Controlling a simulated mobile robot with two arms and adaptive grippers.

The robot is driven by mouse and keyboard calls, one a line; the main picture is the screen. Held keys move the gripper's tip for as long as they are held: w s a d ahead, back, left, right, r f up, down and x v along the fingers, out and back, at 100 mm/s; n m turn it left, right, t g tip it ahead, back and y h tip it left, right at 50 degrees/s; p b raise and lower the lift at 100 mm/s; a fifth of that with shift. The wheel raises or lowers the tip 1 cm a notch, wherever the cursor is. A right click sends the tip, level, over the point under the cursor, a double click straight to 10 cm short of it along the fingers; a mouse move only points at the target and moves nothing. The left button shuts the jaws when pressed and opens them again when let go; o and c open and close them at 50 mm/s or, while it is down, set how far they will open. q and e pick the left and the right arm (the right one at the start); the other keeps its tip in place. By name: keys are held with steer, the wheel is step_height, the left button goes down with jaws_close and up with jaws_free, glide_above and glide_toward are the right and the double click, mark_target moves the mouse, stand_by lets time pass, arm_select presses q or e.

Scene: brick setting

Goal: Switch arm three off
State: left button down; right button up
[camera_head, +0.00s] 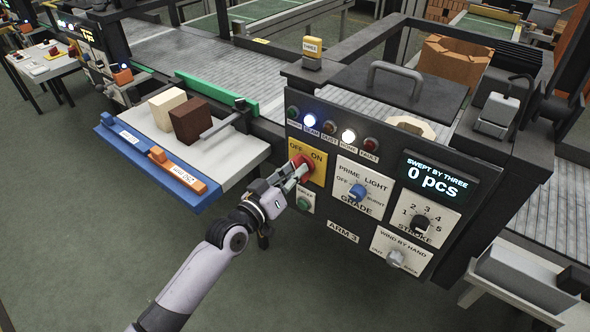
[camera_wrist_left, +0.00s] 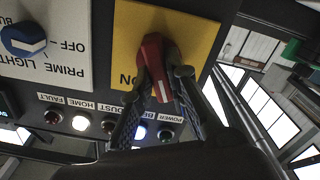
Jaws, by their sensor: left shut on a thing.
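The control panel marked ARM 3 (camera_head: 343,231) stands at centre right in the head view. Its red rotary switch (camera_head: 302,163) sits on a yellow OFF/ON plate (camera_head: 318,176). My left gripper (camera_head: 291,176) is shut on the red switch. In the left wrist view, the picture is upside down and the switch (camera_wrist_left: 155,65) is between the two dark fingers (camera_wrist_left: 157,92). Its white mark points down there; OFF is hidden, so I cannot tell its exact setting. My right gripper is not in view.
Above the switch, the BEAM (camera_head: 309,121) and HOME (camera_head: 348,136) lamps are lit. A blue PRIME LIGHT knob (camera_head: 357,192), a STROKE knob (camera_head: 421,222) and a green SWEEP button (camera_head: 303,203) are close by. A tray (camera_head: 228,158) with cream and brown bricks stands left.

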arm_select(q)
steer(key=n, duration=0.3)
steer(key=shift+n, duration=0.5)
steer(key=c, duration=1.6)
jaws_free()
steer(key=shift+o, duration=0.2)
steer(key=v, duration=1.2)
